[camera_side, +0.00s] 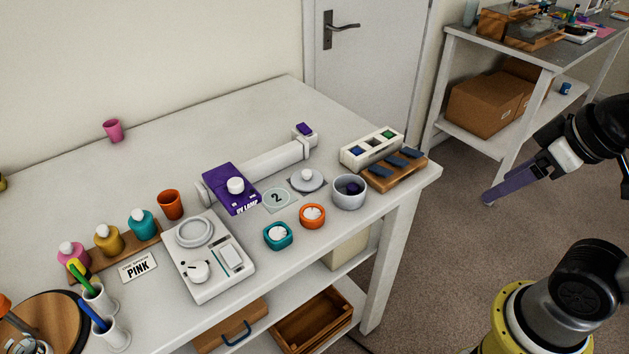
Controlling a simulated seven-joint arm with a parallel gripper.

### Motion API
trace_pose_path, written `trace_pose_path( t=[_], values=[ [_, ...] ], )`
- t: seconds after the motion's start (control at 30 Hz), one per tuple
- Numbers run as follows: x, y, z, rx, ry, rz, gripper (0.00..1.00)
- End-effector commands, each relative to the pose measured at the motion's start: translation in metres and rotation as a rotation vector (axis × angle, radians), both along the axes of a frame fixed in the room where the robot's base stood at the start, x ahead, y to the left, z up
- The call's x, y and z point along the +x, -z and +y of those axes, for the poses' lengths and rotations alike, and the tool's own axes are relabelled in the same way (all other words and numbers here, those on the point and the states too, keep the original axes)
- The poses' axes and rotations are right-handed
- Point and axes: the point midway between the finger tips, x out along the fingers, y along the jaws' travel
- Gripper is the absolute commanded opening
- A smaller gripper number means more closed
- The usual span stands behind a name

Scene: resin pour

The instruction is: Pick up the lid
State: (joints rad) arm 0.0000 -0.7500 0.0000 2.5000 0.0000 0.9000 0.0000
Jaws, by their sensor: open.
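The lid (309,186) looks like a flat grey disc with a round white knob. A grey pot (349,196) with something dark inside stands just to the right of the lid. My gripper (490,196) has long purple fingers. It is off the table's right side, over the floor, well apart from the lid. It is open, with nothing seen between its fingers.
A purple UV lamp (229,196) and a card marked 2 (277,198) are left of the lid. Orange (312,216) and teal (278,236) round containers sit in front. A white rack (371,148) and a wooden block (396,170) stand right. The back of the table is mostly clear.

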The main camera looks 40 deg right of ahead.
Motion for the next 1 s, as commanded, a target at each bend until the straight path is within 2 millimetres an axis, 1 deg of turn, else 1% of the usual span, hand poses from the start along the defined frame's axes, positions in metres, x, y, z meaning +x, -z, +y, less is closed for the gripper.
trace_pose_path(
  t=[0.03,0.1,0.13,0.37,0.53,0.57,0.63,0.7,0.77,0.87,0.97,1.0],
  values=[
    [0.000,0.000,0.000,0.000,0.000,0.000,0.85],
    [0.000,0.000,0.000,0.000,0.000,0.000,0.97],
    [0.000,0.000,0.000,0.000,0.000,0.000,1.00],
    [0.000,0.000,0.000,-0.003,-0.005,0.000,1.00],
    [-0.004,0.000,0.000,-0.052,-0.100,0.021,1.00],
    [-0.003,-0.005,0.000,-0.069,-0.131,0.017,1.00],
    [0.003,-0.023,0.000,-0.115,-0.214,-0.001,1.00],
    [0.014,-0.043,0.000,-0.161,-0.303,-0.001,1.00],
    [0.026,-0.059,0.001,-0.196,-0.375,0.006,1.00],
    [0.050,-0.083,0.004,-0.249,-0.497,0.024,1.00],
    [0.082,-0.105,0.007,-0.299,-0.629,0.052,1.00],
    [0.096,-0.112,0.010,-0.318,-0.684,0.064,1.00]
  ],
)
